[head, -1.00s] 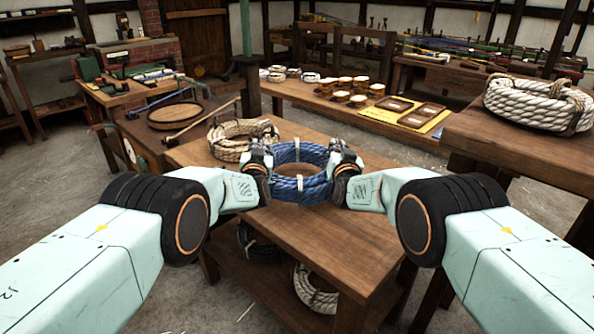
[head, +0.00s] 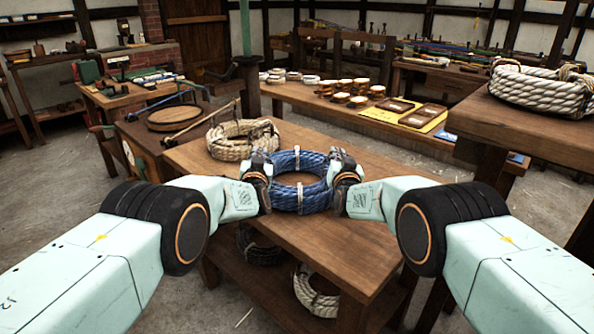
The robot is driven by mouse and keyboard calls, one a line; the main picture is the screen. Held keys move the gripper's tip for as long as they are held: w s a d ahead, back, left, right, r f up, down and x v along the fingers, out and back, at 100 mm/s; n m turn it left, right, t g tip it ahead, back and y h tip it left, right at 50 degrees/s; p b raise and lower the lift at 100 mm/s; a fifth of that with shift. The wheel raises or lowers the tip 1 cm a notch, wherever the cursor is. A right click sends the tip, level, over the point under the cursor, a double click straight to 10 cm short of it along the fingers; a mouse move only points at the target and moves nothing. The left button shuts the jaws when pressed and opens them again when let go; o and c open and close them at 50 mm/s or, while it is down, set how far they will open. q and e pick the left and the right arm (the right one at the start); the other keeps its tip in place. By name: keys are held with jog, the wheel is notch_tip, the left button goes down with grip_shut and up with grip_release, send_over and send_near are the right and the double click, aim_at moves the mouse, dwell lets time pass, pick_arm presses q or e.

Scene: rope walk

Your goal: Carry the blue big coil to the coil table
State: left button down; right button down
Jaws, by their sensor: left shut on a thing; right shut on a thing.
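The blue big coil (head: 300,196) is in the middle of the head view, over the near wooden table (head: 350,250). My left gripper (head: 262,176) is shut on its left side. My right gripper (head: 338,178) is shut on its right side. The coil lies level between them, and its centre shows bare tabletop. I cannot tell whether its underside touches the table. Which table here is the coil table I cannot tell for sure.
A beige coil (head: 243,139) lies behind the blue one on the same table. A dark coil (head: 258,246) and a white coil (head: 316,290) rest on its lower shelf. A big white coil (head: 540,88) sits on a higher table (head: 520,125) at right. The near table's front right is clear.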

pick_arm(q)
jog(key=c, duration=1.7)
grip_release()
pick_arm(e)
jog(key=c, duration=1.7)
grip_release()
pick_arm(q)
jog(key=o, duration=0.4)
jog(key=shift+s+r, duration=0.15)
jog(key=shift+c, duration=0.2)
pick_arm(e)
jog(key=o, duration=0.4)
jog(key=shift+s+r, duration=0.15)
jog(key=shift+c, duration=0.2)
pick_arm(q)
jog(key=shift+s+d, duration=0.1)
jog(key=shift+s, duration=1.5)
jog(key=s, duration=0.8)
jog(key=shift+s+d, duration=0.2)
jog(key=shift+s, duration=0.1)
pick_arm(e)
jog(key=s, duration=1.2)
jog(key=shift+d, duration=0.3)
